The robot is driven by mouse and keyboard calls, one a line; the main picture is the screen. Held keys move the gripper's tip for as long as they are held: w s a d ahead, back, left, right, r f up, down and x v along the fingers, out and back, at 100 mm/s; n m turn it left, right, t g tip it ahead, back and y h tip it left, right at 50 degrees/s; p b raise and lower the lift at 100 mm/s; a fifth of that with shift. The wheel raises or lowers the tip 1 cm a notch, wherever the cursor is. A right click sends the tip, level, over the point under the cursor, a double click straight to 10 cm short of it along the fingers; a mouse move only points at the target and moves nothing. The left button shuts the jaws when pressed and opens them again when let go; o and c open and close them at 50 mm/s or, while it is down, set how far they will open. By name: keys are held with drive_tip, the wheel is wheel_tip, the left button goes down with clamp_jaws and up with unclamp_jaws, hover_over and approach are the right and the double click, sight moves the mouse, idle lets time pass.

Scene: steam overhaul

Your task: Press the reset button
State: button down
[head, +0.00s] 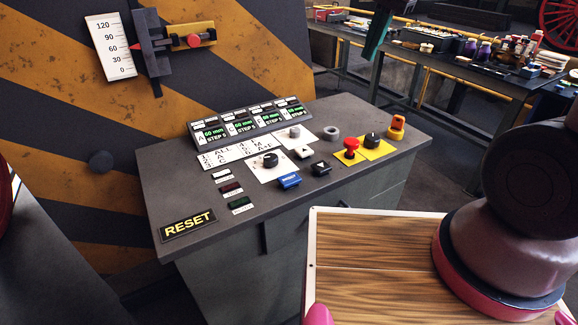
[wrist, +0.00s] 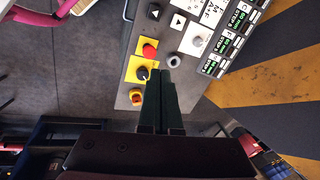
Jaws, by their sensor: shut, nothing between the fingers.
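The grey control panel (head: 235,235) has a black and yellow RESET plate (head: 187,224) at its front left corner. A small blue button (head: 289,180) with white lettering too small to read surely sits at the front middle. Neither shows in the wrist view. My gripper (head: 373,56) hangs at the top of the head view, dark green, above and behind the panel's right side. In the wrist view my gripper (wrist: 165,78) is shut and empty, its tips pointing toward the black knob (wrist: 143,74) and grey ring (wrist: 174,61), apparently above them.
A red mushroom button (head: 351,145) and an orange switch (head: 397,122) stand up on the panel's right. A display strip (head: 250,118) runs along its back. A striped wall (head: 232,62) rises behind. A cluttered workbench (head: 480,68) stands at the back right.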

drive_tip(key=s+a+f+m+g, duration=0.1)
drive_tip(key=a+f+g, duration=0.1)
drive_tip(key=a+f, duration=0.6)
drive_tip(key=m+h, duration=0.2)
hover_over(289, 178)
wheel_tip(289, 178, down, 6)
drive_tip(key=shift+f+g, duration=0.1)
drive_tip(key=shift+g, duration=0.2)
wheel_tip(289, 178, down, 14)
drive_tip(key=shift+w, duration=0.1)
